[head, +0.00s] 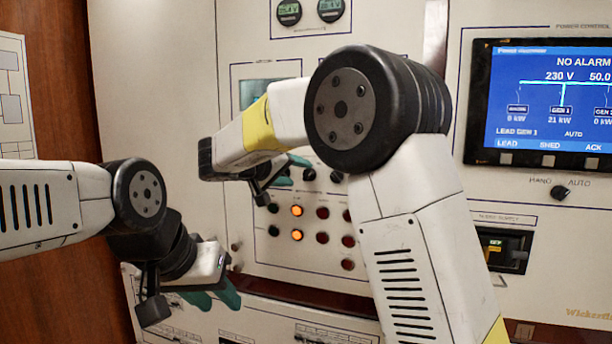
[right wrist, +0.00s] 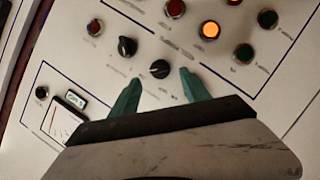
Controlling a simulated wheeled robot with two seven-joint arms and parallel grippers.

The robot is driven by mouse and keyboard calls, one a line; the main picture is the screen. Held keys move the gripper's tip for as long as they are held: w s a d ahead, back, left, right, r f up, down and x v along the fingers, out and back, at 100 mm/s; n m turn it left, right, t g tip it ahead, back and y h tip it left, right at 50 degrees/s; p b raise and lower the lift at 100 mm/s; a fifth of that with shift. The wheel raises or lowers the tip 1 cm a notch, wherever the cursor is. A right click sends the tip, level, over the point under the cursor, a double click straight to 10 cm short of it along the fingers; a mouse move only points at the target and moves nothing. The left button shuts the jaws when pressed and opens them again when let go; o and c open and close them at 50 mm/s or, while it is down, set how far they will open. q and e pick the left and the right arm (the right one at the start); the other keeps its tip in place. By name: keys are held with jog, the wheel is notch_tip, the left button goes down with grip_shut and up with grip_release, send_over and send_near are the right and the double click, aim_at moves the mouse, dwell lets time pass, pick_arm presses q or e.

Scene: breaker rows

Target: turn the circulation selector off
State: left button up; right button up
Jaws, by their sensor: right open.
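Two black rotary selectors show on the pale panel in the right wrist view, a nearer one (right wrist: 160,69) and one further left (right wrist: 127,46). Their labels are too blurred to tell which is the circulation selector. My right gripper (right wrist: 160,91) is open, its green fingers apart and empty. The nearer selector lies just beyond the fingertips, roughly in line with the gap; contact cannot be made out. In the head view, two black selectors (head: 309,174) (head: 336,177) show right of my right gripper (head: 292,170). My left gripper (head: 215,297) is low at the left; its jaw gap is unclear.
Lit orange lamps (head: 297,211) and several dark red and green ones sit below the selectors. A blue display (head: 545,100) and another selector (head: 560,192) are at the right. A meter (right wrist: 62,122) is near my right gripper. My right arm covers part of the panel.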

aim_at(306, 175)
jog(key=x, duration=0.4)
grip_shut()
